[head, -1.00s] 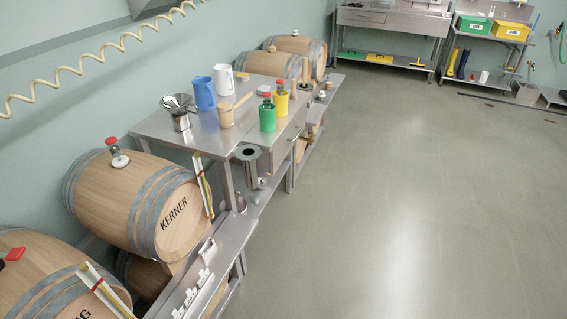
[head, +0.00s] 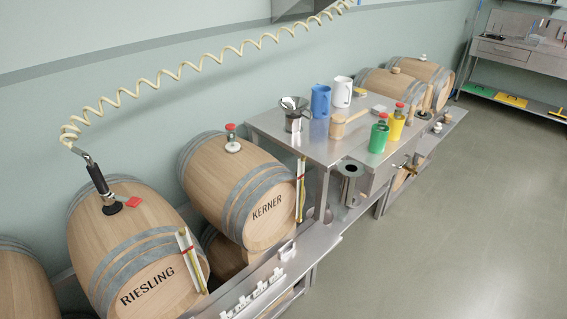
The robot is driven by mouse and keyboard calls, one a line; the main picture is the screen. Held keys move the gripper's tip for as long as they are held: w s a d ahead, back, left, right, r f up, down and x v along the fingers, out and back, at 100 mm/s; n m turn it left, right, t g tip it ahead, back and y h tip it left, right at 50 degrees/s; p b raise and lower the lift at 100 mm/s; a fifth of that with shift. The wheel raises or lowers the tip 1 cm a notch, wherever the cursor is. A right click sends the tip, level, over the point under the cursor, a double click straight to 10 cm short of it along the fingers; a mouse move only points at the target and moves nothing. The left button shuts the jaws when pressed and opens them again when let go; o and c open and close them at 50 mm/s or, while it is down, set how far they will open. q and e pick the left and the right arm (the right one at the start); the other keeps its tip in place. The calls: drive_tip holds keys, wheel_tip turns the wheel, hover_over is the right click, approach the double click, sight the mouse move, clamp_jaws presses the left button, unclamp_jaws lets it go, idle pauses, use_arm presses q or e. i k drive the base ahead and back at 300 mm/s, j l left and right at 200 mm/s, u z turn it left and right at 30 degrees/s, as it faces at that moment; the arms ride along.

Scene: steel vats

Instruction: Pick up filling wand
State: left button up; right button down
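What looks like the filling wand (head: 98,180) has a black grip and a metal bent top, and hangs on or joins a coiled cream hose (head: 190,66). It stands upright, slightly tilted, at the top of the RIESLING barrel (head: 130,241), with its lower end at a dark round fitting in the bung area. A red flat piece (head: 133,202) lies beside it on the barrel. Neither of my grippers is in view.
The KERNER barrel (head: 225,180) with a red-topped bung stands right of it. A steel table (head: 330,152) holds jugs, a funnel, a mallet and green and yellow bottles. A low steel shelf (head: 275,275) runs in front of the barrels. Open floor (head: 450,220) lies at the right.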

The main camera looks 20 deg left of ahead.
sight(111, 207)
drive_tip(key=u, duration=1.7)
